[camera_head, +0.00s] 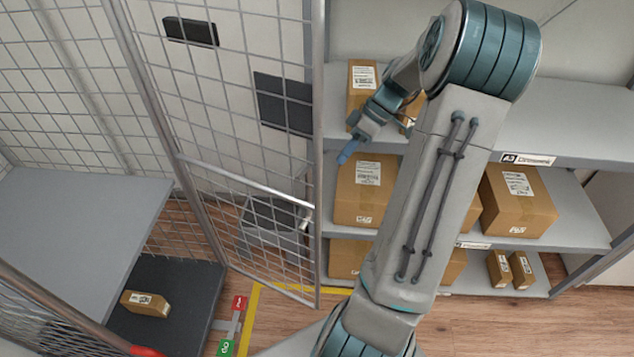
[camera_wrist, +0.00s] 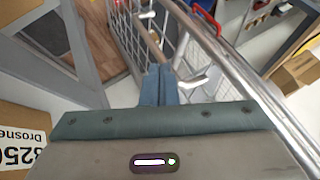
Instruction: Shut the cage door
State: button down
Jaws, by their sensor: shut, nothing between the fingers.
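The cage door (camera_head: 255,150) is a wire mesh panel in a grey tube frame. In the head view it stands open, swung out from the cage (camera_head: 75,120) toward the shelves. A grey lever handle (camera_head: 306,216) sits near its right, free edge. My gripper (camera_head: 347,154) is shut and empty, just right of that edge in the picture. In the wrist view the shut blue fingers (camera_wrist: 158,86) point at the mesh and tubes (camera_wrist: 225,65). I cannot tell whether they touch the door.
A shelf unit (camera_head: 450,127) with several cartons stands behind my arm. In the cage, a carton (camera_head: 147,303) lies on a dark base (camera_head: 190,320) below a grey shelf (camera_head: 80,215). Red and green labels (camera_head: 226,347) and yellow tape lie on the wooden floor (camera_head: 285,320).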

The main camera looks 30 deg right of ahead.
aim_at(320, 189)
jog(key=shift+s+a+f+p, duration=0.2)
jog(key=shift+s+a+f, duration=0.15)
jog(key=shift+a+f, duration=0.85)
jog(key=shift+s+a+f+p, duration=0.35)
jog(key=shift+a+f, duration=0.5)
jog(key=shift+a, duration=0.6)
jog(key=shift+s+a+f+p, duration=0.1)
jog(key=shift+s+a+f, duration=0.3)
jog(key=shift+a+f, duration=0.8)
jog(key=shift+a+r, duration=0.15)
jog(key=shift+a, duration=0.05)
